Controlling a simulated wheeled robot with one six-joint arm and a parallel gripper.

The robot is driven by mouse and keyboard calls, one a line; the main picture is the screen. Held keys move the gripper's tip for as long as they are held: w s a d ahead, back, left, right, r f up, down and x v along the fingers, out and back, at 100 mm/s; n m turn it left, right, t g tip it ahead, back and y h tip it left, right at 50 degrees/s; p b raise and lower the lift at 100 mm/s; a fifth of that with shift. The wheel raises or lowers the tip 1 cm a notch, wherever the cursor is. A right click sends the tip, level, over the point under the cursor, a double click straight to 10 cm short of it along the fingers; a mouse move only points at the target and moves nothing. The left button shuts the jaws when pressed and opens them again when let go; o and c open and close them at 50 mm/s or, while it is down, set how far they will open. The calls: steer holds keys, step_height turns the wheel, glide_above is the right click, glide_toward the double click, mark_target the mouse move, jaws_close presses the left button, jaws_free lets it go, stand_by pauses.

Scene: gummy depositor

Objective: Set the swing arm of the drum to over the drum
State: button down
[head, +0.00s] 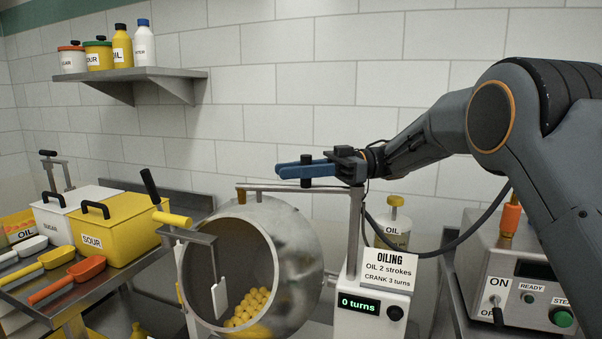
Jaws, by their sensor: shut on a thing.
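The steel drum (300,240) lies tilted with its mouth to the front left, and yellow gummies (247,308) sit inside it. The swing arm (272,188) is a thin bar running left from the top of a grey post (355,235). Its left end, with a small down-turned tip (242,197), is above the drum's upper rim. A black knob (307,183) stands on the bar. My gripper (292,171), with blue fingers, comes in from the right and is shut on this knob. The middle of the knob is hidden by the fingers.
A white box with a "0 turns" display (368,308) and an OILING card (388,268) stand right of the drum. An OIL bottle (395,225) is behind. A switch panel (530,290) is right.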

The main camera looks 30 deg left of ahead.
steer(key=shift+s+d+n+g+h+b, duration=0.45)
steer(key=shift+s+d+n+g+h, duration=0.1)
steer(key=shift+d+n+g+h, duration=0.2)
steer(key=c, duration=1.6)
jaws_free()
steer(key=shift+w+d, duration=0.1)
steer(key=shift+d, duration=0.05)
steer(key=r, duration=0.3)
steer(key=r+b, duration=0.1)
steer(key=r, duration=0.2)
steer(key=r+b, duration=0.1)
steer(key=r, duration=0.3)
steer(key=shift+s+a, duration=0.25)
steer(key=shift+a, duration=0.05)
steer(key=shift+r, duration=0.1)
